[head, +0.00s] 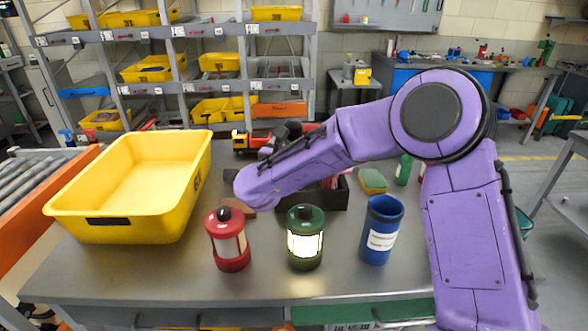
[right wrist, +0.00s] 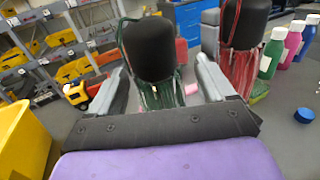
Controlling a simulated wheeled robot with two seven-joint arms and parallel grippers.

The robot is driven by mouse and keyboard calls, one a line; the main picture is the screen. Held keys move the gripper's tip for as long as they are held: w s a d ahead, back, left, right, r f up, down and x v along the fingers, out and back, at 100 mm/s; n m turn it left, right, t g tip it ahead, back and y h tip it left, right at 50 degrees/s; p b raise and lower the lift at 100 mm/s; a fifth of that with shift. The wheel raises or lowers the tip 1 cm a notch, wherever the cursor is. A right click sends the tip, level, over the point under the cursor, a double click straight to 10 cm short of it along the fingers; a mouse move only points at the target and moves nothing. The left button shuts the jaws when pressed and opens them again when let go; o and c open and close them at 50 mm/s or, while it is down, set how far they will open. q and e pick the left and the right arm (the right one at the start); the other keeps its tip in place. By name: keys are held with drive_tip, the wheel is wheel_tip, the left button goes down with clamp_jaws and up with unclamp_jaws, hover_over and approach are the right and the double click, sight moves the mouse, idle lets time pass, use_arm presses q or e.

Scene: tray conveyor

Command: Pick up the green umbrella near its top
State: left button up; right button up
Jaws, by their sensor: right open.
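The green umbrella (right wrist: 166,92) stands in front of my right gripper in the right wrist view. Its thick black end (right wrist: 151,48) is up and its folded green cloth hangs below. My right gripper (right wrist: 165,70) is open, with one finger to each side of the umbrella in the picture; I cannot tell whether either finger touches it. A red umbrella (right wrist: 240,72) with a similar black end stands just right of the right finger. In the head view my purple right arm covers the gripper and most of the umbrellas. My left gripper is not in view.
A yellow bin (head: 180,226) fills the table's left. A red lantern (head: 228,246), a green lantern (head: 305,262) and a blue cup (head: 382,230) stand along the front. A toy truck (head: 251,142) is behind. Several bottles (right wrist: 273,50) stand right of the umbrellas, near a blue cap (right wrist: 304,114).

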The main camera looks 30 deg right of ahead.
clamp_jaws()
